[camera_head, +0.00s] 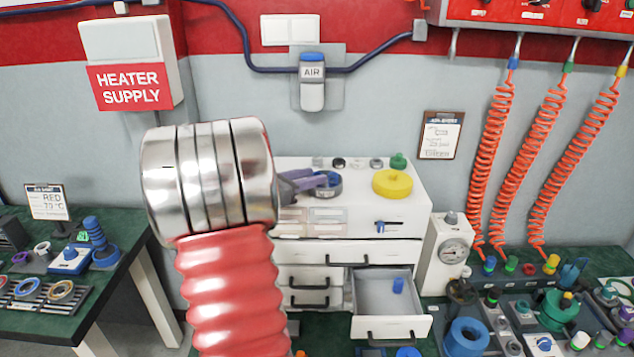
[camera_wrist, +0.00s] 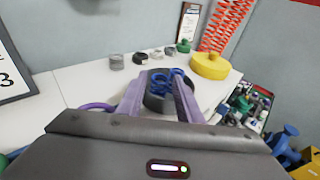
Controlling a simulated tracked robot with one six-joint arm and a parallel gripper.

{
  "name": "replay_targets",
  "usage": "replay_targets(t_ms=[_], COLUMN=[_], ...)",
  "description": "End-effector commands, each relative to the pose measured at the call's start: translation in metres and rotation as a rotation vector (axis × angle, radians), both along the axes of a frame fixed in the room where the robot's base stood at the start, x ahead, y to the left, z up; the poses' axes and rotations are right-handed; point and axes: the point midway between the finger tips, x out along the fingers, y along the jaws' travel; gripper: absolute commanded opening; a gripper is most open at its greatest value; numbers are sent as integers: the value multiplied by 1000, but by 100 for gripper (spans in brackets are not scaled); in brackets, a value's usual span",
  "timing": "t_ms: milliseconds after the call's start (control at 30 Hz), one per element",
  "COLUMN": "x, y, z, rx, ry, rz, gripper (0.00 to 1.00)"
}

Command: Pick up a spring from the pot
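The pot (camera_head: 334,191) is a short dark grey cup on the white cabinet top, partly hidden by my gripper in the head view. In the wrist view the pot (camera_wrist: 155,102) holds blue springs (camera_wrist: 165,82) that rise above its rim. My gripper (camera_head: 311,181) reaches in from the left at the pot. In the wrist view its two purple fingers (camera_wrist: 160,80) are apart, with the pot and springs showing between them. I see no spring gripped. I cannot tell whether a finger touches the pot or springs.
A yellow disc (camera_head: 392,184) lies right of the pot, with several small rings and a green knob (camera_head: 398,161) behind. Below, an open drawer (camera_head: 380,303) holds a small blue piece. A crowded green bench is at the right. The front cabinet top is fairly clear.

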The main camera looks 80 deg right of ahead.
Motion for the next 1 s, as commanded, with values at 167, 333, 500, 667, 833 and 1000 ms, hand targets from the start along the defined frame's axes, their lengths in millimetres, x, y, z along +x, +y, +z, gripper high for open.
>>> replay_targets(t_ms=[167,333,500,667,833,1000], x=[0,0,0,1,1,1], y=[0,0,0,0,0,0], z=[0,0,0,0,5,23], rx=[0,0,0,0,-2,-4], ry=[0,0,0,0,-1,-3], rz=[0,1,1,1,1,1], gripper=[24,12,1,1,1,1])
